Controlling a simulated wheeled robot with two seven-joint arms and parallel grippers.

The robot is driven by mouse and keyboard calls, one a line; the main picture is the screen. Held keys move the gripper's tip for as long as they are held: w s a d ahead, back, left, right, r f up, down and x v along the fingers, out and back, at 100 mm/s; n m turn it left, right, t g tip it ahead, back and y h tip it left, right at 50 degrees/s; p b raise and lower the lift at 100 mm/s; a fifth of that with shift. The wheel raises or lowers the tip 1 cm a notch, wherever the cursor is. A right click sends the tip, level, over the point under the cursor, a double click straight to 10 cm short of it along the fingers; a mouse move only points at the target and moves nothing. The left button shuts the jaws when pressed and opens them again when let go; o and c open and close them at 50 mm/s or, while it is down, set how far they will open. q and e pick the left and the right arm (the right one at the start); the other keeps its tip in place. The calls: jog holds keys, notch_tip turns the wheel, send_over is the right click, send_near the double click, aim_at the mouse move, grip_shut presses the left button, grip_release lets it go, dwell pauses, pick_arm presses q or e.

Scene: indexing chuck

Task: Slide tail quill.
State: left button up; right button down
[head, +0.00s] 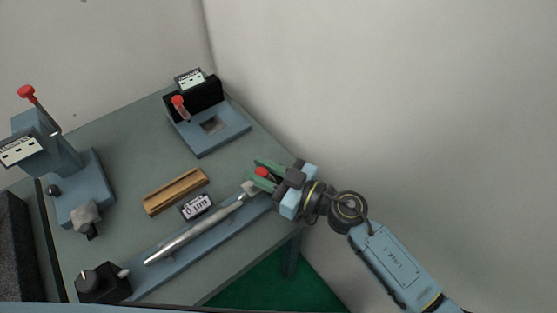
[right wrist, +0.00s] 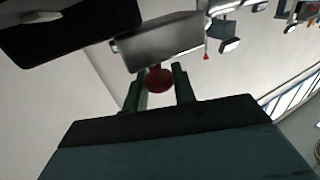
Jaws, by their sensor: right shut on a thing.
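My right gripper (head: 259,175) comes in from the right and is shut on a red knob (head: 262,171) at the far end of the blue rail. In the right wrist view, its two green fingers stand on either side of the red knob (right wrist: 159,78), against a grey metal block (right wrist: 160,42). A small pale tail block (head: 250,188) shows just beside the fingers. A long silver bar (head: 195,236) lies along the rail, its upper end close to that block. Whether they touch I cannot tell. The fingers partly hide the knob. My left gripper is out of view.
The blue rail (head: 178,267) carries a black dial unit (head: 101,282) at its lower left end. A wooden block (head: 175,191) and a small label (head: 196,206) lie behind the bar. Two blue fixtures with red-tipped levers, a left one (head: 82,190) and a back one (head: 215,130), stand on the grey-green table.

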jog(key=shift+s+a, duration=0.2)
jog(key=shift+s, duration=0.05)
jog(key=c, duration=1.2)
grip_release()
jog(key=shift+o, duration=0.2)
jog(key=shift+d, duration=0.1)
jog(key=shift+s+d, duration=0.1)
jog(key=shift+d, duration=0.15)
jog(key=v, duration=1.2)
jog(key=shift+s+d, duration=0.15)
jog(key=shift+d, duration=0.15)
